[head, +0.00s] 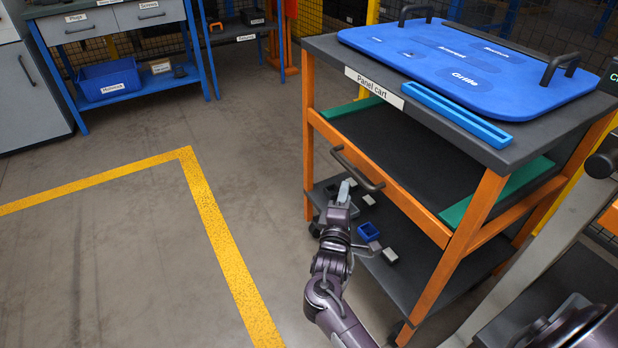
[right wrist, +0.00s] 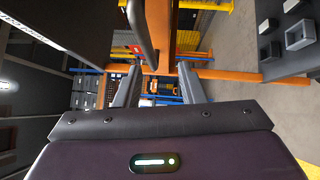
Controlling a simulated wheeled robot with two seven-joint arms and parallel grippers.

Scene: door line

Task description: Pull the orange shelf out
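The orange shelf (head: 420,211) is the middle level of the panel cart. It has an orange front rail, a dark top and green side strips, and its front looks about level with the cart's orange posts. A dark bar handle (head: 357,168) stands out from its front rail. My right gripper (head: 346,187) is just below the handle in the head view, seemingly empty. In the right wrist view its two fingers (right wrist: 157,80) are apart, with the handle (right wrist: 138,32) and orange rail (right wrist: 160,28) ahead of the gap. Contact with the handle cannot be told. My left gripper is not in view.
The panel cart (head: 320,50) carries a blue panel (head: 420,45) with dark handles and a blue strip (head: 455,115). Its bottom shelf (head: 415,285) holds small blue and grey pieces. The floor left of the cart is clear, with a yellow line (head: 215,220). A workbench (head: 130,80) stands at the back left.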

